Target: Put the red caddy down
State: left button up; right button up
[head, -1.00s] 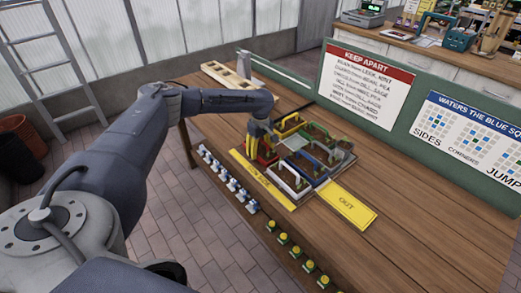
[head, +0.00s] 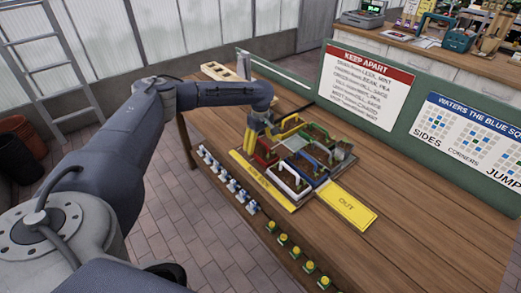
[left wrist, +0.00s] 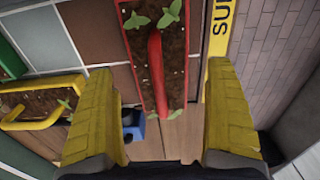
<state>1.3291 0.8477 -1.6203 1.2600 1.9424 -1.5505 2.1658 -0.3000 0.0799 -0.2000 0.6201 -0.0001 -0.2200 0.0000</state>
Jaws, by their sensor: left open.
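The red caddy (head: 264,156) sits on the tiled board, near its left front side, beside the yellow strip. In the left wrist view the red caddy (left wrist: 135,62) shows dark soil, seedlings and a red handle (left wrist: 156,70). My left gripper (head: 251,136) is just above and to the left of it in the head view. In the left wrist view the yellow fingers of my left gripper (left wrist: 163,105) are wide apart. The handle shows between them, touching neither. My right gripper is not in view.
Green (head: 272,134), yellow (head: 290,121), white (head: 289,184) and blue (head: 318,176) caddies crowd the board. A yellow OUT plate (head: 346,206) lies at its front right. Small valves (head: 232,187) and yellow buttons (head: 295,251) line the table's front edge. The right tabletop is clear.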

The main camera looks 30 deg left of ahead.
pick_arm(q)
notch_tip(320, 180, up, 9)
jog(key=shift+f, duration=0.2)
dwell(0.6)
